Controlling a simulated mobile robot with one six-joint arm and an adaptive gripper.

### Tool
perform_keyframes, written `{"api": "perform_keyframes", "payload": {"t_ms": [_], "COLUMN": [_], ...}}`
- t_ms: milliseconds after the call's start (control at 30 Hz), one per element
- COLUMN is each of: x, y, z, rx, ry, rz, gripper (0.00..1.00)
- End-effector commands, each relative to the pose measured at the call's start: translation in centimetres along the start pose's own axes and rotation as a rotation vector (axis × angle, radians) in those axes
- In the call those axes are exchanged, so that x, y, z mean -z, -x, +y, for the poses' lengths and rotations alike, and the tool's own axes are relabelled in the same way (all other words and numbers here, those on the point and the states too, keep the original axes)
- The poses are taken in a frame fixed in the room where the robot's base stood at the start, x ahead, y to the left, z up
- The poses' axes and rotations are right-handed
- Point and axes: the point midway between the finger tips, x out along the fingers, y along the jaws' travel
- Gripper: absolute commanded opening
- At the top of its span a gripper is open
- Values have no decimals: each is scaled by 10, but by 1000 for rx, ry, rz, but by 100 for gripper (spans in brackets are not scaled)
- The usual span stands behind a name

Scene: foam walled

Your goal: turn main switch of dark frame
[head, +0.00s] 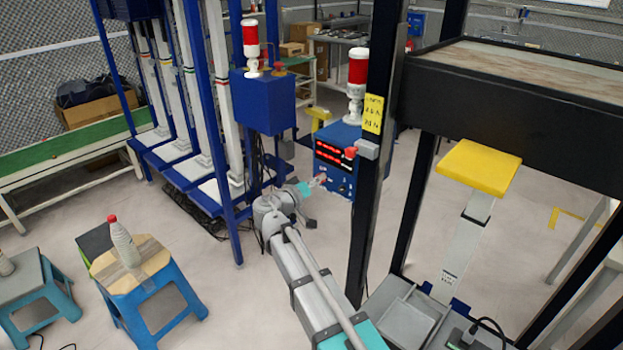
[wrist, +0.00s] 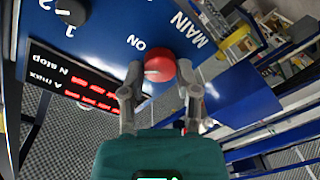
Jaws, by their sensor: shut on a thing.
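The dark frame (head: 362,215) stands right of centre in the head view. Its blue control box (head: 346,136) has red lit displays and a red beacon on top. In the wrist view the blue panel (wrist: 105,50) fills the upper left, upside down. Its main switch (wrist: 161,67) is a round red knob beside the words MAIN and ON. My gripper (wrist: 160,80) has one finger on each side of the knob and is shut on it. In the head view my gripper (head: 321,181) is at the lower part of the box face. The knob's exact angle is hard to read.
A black selector knob (wrist: 71,11) marked 1 and 2 is on the same panel. A red button (head: 351,152) sticks out by the frame's post. A blue rack (head: 225,130) stands left of my arm. Stools (head: 150,280) are at lower left. Floor between is clear.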

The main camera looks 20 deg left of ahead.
Motion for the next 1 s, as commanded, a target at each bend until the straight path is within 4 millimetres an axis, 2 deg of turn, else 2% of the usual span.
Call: {"api": "perform_keyframes", "payload": {"t_ms": [700, 1000], "x": [-1, -1], "y": [-2, -2], "z": [0, 1], "rx": [7, 8], "ry": [671, 880], "rz": [-47, -59], "gripper": [0, 0]}}
